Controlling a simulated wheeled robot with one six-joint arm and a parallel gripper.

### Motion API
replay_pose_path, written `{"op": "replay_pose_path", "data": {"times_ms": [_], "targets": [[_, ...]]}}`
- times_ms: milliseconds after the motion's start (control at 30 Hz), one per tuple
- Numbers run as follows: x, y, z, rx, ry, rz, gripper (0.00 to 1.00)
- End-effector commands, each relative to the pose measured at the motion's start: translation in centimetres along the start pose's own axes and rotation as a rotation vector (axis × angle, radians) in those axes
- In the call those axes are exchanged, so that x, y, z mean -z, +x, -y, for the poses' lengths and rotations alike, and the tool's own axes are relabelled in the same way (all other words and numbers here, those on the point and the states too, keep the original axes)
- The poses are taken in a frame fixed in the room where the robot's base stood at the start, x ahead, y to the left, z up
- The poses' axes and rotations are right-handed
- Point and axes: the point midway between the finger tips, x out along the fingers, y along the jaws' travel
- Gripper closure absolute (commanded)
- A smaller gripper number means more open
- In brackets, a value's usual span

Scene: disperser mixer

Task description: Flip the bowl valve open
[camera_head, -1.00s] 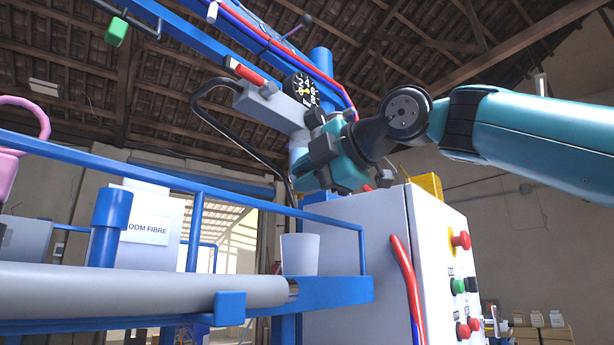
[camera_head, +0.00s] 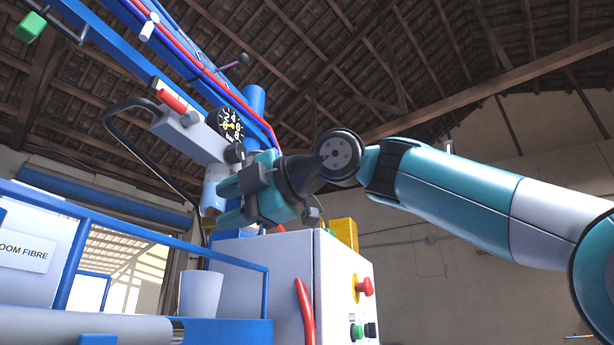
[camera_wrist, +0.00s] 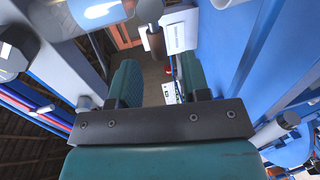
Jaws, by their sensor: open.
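My gripper (camera_head: 226,203) is open, its two teal fingers pointing left beside a pale cylinder (camera_head: 212,185) under the grey mixer head (camera_head: 190,138). Nothing is seen held. In the wrist view the gripper (camera_wrist: 160,80) shows a wide empty gap between its fingers. A brown-tipped handle (camera_wrist: 156,43) shows beyond that gap, clear of both fingers. I cannot tell which part is the bowl valve.
A white control cabinet (camera_head: 262,275) with buttons stands below my gripper. A pale cup (camera_head: 200,294) stands near the blue railing (camera_head: 165,228). A round black dial (camera_head: 229,123) is close above the gripper. Open room lies to the right.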

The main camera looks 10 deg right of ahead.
Motion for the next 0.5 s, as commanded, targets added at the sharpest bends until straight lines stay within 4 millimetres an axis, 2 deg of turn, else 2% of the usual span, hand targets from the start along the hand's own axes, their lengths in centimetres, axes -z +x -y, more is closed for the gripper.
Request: {"op": "replay_pose_path", "data": {"times_ms": [33, 300, 500], "targets": [[-0.2, -1.4, 0.0, -0.003, -0.002, 0.006, 0.57], [-0.2, -8.5, -0.1, -0.001, -0.002, 0.009, 0.57], [-0.2, -12.3, -0.1, 0.000, -0.001, 0.007, 0.57]]}}
